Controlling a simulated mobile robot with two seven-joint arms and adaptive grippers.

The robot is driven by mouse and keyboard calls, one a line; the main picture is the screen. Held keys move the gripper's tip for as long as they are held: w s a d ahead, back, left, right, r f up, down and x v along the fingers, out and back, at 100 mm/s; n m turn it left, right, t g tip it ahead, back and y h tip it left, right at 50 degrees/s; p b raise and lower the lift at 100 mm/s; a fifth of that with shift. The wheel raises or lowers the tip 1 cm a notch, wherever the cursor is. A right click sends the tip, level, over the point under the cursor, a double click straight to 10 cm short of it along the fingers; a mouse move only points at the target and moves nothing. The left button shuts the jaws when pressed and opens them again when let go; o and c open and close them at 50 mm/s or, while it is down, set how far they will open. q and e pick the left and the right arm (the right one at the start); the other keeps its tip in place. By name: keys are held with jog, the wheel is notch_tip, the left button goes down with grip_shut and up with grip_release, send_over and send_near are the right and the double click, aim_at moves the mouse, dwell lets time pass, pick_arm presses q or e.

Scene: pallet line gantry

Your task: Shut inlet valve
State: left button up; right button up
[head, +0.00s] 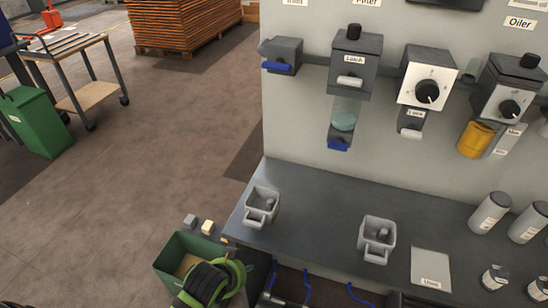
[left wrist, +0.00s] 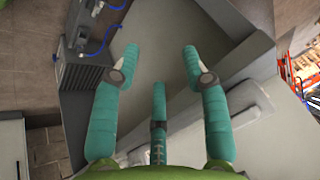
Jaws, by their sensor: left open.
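The inlet valve (head: 284,50) is a dark grey block at the left end of the pipe row on the upright panel. A partly cut-off label is above it. Its blue handle (head: 277,67) lies roughly level along the block's lower front. My right gripper is in neither view.
Right of the valve hang the filter (head: 354,65), a white-faced knob unit (head: 427,78) and the oiler (head: 506,88). The bench (head: 320,215) below holds two grey cups (head: 262,206) and several cylinders. A green crate (head: 178,252) stands lower left.

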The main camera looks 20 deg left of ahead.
pick_arm(q)
jog(key=w+r+m+t, duration=0.2)
jog(key=w+r, duration=0.2)
jog(key=r, duration=0.6)
jog(key=m+t+p, duration=0.1)
jog(key=m+t, duration=0.9)
jog(key=m, duration=0.1)
send_near(275, 70)
jog(key=w, duration=0.3)
jog(key=shift+h, duration=0.3)
jog(key=w+p, duration=0.2)
jog(key=w, duration=0.3)
jog(key=shift+w+r, duration=0.15)
jog(key=shift+w, duration=0.7)
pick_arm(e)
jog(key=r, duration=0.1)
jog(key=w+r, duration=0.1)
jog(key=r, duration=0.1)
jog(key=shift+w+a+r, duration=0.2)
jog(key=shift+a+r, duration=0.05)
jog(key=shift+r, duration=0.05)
pick_arm(q)
grip_shut()
